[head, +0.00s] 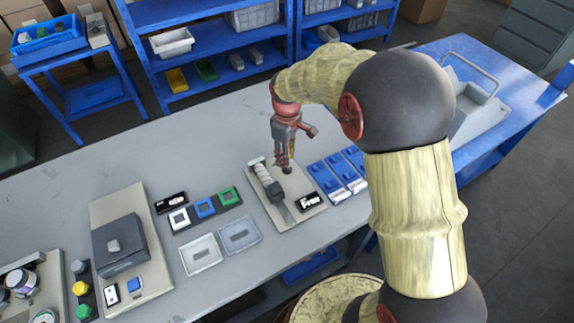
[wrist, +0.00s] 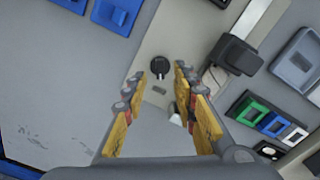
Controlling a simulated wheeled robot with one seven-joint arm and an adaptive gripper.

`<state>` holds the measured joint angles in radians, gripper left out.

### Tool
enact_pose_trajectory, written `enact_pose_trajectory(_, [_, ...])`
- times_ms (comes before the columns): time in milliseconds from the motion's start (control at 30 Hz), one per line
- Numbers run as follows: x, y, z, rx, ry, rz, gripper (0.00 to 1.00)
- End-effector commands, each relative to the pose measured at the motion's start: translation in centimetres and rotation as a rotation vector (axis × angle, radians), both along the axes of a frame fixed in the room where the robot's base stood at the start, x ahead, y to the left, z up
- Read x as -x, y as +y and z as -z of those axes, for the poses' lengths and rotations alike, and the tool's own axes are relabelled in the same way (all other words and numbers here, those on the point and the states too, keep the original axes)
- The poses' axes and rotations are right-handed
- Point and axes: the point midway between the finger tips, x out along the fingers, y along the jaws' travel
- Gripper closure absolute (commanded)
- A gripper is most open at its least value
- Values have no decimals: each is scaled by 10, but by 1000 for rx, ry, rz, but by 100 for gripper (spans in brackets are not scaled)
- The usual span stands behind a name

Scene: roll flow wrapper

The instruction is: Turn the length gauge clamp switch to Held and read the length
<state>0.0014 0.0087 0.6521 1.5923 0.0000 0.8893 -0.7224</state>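The length gauge is a beige plate (head: 307,214) carrying a dark block (head: 275,190) and a metal strip. A small black display (head: 310,201) on it seems to read "Free". A round black knob (wrist: 160,66), which looks like the clamp switch, has a small light mark and stands on the plate in the wrist view. My gripper (head: 284,163) points down above the plate's far part. In the wrist view, my gripper (wrist: 159,73) is open and empty, with the knob beyond and between its fingertips. I cannot tell whether they touch it. No length is readable.
Blue parts (head: 338,178) lie close right of the gauge plate. Two pale trays (head: 201,254) and coloured square frames (head: 205,207) lie to its left. A grey machine (head: 122,245) stands farther left. The table (head: 95,172) behind the frames is clear.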

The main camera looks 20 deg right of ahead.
Motion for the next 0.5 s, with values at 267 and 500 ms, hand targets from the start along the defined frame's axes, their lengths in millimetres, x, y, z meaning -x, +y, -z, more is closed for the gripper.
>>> enact_pose_trajectory(267, [0,0,36,0,0,1,72])
enact_pose_trajectory(500, [0,0,37,0,-1,1,72])
